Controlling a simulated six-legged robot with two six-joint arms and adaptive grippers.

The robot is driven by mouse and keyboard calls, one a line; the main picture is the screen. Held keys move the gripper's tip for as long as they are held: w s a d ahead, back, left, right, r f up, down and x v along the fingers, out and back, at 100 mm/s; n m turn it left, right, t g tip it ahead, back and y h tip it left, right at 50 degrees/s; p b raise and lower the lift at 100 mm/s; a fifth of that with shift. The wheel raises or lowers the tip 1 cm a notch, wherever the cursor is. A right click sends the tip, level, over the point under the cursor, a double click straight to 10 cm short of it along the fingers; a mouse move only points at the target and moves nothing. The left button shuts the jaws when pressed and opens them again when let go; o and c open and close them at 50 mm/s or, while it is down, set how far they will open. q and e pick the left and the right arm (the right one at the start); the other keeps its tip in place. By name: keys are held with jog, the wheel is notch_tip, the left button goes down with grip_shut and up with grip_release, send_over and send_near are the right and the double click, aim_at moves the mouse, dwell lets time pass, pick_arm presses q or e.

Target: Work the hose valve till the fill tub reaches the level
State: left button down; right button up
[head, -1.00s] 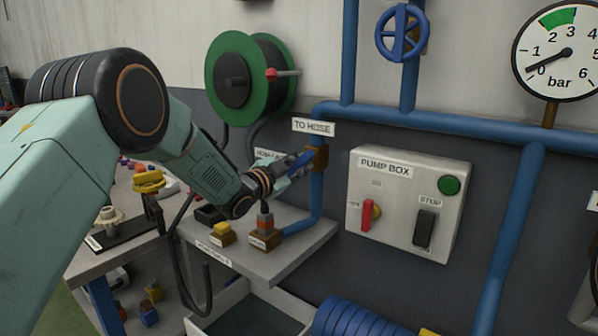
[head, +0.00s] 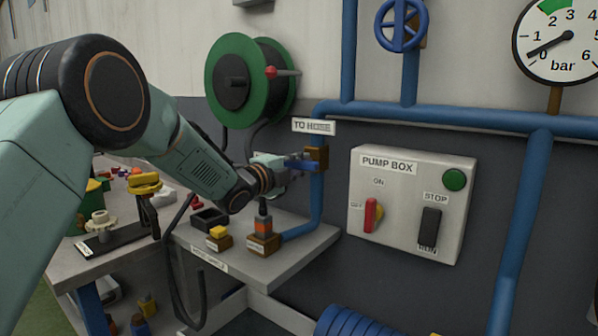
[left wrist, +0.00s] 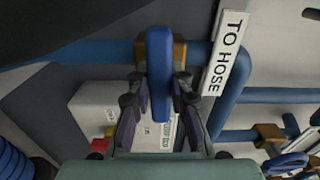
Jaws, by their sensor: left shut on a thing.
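The hose valve has a blue lever (head: 302,163) on a brass-coloured body (head: 318,158) in the blue pipe, under the "TO HOSE" sign (head: 313,126). In the head view the lever lies about level, sticking out to the left across the upright pipe. My left gripper (head: 288,164) is shut on this lever. The left wrist view shows the lever (left wrist: 159,75) between its two fingers (left wrist: 158,95). A pale open tub (head: 268,303) stands on the floor below the bench, partly cut off. Its level cannot be read. My right gripper is not in view.
The pump box (head: 410,205) with a red lever, green lamp and black switch is on the wall to the right. The gauge (head: 562,40) reads near zero. A bench (head: 285,262) with small blocks is below my arm. A green hose reel (head: 222,75) hangs above.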

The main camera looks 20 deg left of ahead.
pick_arm(q)
jog(key=shift+r+m, duration=0.2)
jog(key=shift+m, duration=0.1)
dwell(0.4)
jog(key=c, duration=1.2)
grip_release()
jog(key=shift+w+f, duration=0.15)
jog(key=shift+f, duration=0.05)
jog(key=v, duration=1.2)
jog(key=shift+r, duration=0.1)
jog(key=shift+s, duration=0.25)
